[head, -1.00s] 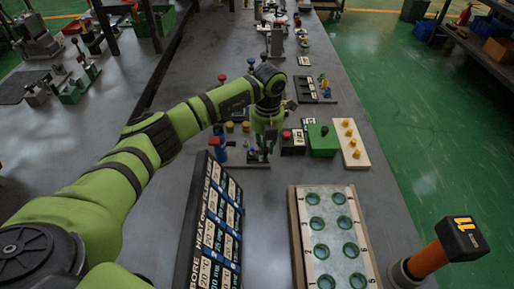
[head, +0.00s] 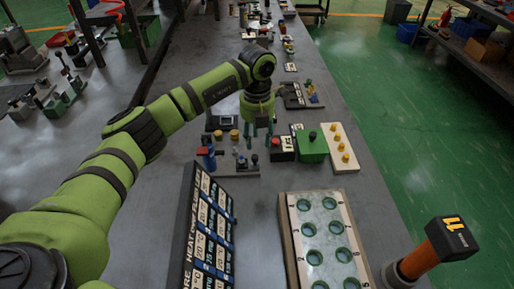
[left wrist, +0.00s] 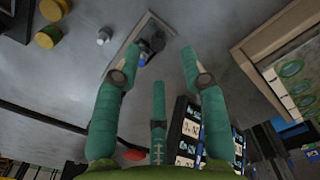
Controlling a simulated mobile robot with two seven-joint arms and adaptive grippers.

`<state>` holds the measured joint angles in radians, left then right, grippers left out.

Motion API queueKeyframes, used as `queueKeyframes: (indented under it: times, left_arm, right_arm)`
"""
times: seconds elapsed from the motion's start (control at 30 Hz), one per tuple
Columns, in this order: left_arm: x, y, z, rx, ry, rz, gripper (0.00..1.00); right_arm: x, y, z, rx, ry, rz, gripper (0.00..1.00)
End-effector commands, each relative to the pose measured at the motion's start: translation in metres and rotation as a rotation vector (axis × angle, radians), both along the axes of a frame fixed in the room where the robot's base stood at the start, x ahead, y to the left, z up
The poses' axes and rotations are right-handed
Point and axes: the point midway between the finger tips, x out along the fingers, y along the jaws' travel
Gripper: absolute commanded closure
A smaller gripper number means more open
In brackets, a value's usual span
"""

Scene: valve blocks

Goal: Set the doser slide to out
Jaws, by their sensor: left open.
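My left gripper (head: 258,134) hangs fingers down, open and empty, above the bench just behind a grey plate of small valve parts. The plate carries a blue cylinder with a red top (head: 207,156) and small black-topped knobs (head: 242,161). I cannot tell for sure which part is the doser slide. In the left wrist view my left gripper (left wrist: 160,70) has its fingers spread apart. Beyond the fingertips lies a plate (left wrist: 124,55) with a black and blue part (left wrist: 150,44) on it. Nothing is between the fingers. My right gripper is not seen.
A black box with a red button (head: 282,148), a green box (head: 313,148) and a pale board with yellow knobs (head: 352,163) stand to the right. A slanted label board (head: 210,225) and a tray with round holes (head: 287,230) stand in front. An orange post (head: 421,262) is at right.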

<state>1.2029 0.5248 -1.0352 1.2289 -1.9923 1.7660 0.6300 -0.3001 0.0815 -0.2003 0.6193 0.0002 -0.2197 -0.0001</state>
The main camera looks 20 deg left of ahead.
Motion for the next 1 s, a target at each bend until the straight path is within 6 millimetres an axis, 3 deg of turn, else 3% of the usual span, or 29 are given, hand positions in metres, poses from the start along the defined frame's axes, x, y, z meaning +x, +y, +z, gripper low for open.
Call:
queueKeyframes:
  times: [0.1, 0.3, 1.0]
  left_arm:
    - [0.001, 0.0, 0.026, 0.0, -0.003, 0.001, 0.57]
    - [0.001, -0.001, 0.052, 0.0, -0.002, 0.0, 0.57]
    - [0.0, -0.001, 0.059, 0.0, 0.0, -0.001, 0.57]
  right_arm:
    - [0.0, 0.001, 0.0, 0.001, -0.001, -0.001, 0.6]
    - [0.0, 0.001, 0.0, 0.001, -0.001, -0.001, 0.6]
    - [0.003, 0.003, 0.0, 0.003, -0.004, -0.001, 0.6]
